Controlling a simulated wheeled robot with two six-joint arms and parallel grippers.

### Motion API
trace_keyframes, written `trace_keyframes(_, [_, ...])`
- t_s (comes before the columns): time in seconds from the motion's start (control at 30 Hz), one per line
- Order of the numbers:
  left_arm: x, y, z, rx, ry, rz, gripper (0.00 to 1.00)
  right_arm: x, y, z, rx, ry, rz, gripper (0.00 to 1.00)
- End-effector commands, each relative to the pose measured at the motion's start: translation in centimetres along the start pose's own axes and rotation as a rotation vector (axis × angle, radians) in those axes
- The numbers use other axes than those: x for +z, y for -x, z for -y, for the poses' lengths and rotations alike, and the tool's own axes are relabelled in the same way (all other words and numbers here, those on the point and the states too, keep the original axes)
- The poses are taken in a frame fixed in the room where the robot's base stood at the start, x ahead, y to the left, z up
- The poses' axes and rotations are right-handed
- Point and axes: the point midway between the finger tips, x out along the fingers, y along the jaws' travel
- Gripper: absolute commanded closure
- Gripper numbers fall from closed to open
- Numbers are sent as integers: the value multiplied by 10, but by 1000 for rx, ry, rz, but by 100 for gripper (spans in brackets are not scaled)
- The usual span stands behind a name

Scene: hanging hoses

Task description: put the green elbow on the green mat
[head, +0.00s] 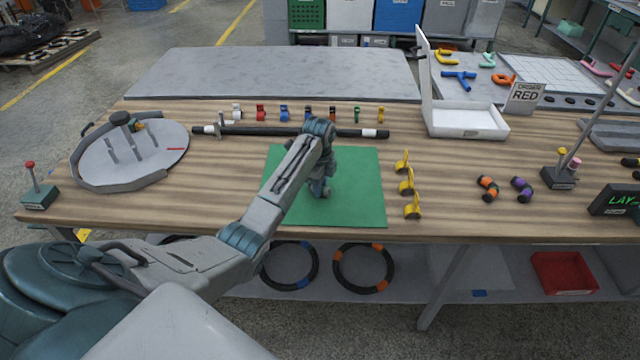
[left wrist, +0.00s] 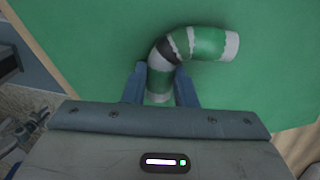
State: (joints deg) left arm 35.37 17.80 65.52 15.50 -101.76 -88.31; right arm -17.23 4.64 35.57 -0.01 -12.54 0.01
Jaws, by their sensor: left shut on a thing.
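The green elbow (left wrist: 205,43) is a bent pipe piece with green bands, a dark band and worn pale ends. In the left wrist view one leg of it sits between the blue fingers of my left gripper (left wrist: 160,88), which is shut on it. The green mat (head: 358,190) lies on the wooden table, and it fills most of the left wrist view behind the elbow (left wrist: 80,45). In the head view my left gripper (head: 320,190) is over the mat, and my arm mostly hides the elbow. I cannot tell whether the elbow touches the mat. My right gripper is not in view.
Several yellow clips (head: 406,187) stand just right of the mat. A black rod (head: 250,130) lies behind it, with several small coloured clips beyond. A round grey fixture (head: 130,158) is at the left, an open white case (head: 465,120) at the back right. Two dark elbows (head: 488,188) lie farther right.

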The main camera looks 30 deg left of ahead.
Motion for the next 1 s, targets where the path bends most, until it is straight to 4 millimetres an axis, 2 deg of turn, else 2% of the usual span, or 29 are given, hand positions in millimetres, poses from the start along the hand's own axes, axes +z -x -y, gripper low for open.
trace_keyframes(0.23, [0,-2,0,0,0,0,98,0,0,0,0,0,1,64])
trace_keyframes(0.27, [0,-2,0,0,0,0,71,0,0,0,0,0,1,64])
trace_keyframes(0.37, [0,-2,0,0,0,0,53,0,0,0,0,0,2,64])
trace_keyframes(0.73, [0,3,0,-2,0,1,53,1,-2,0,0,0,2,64])
trace_keyframes(0.87, [0,21,1,-5,1,1,53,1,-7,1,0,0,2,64])
trace_keyframes(1.0, [0,52,1,-6,0,1,53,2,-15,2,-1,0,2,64])
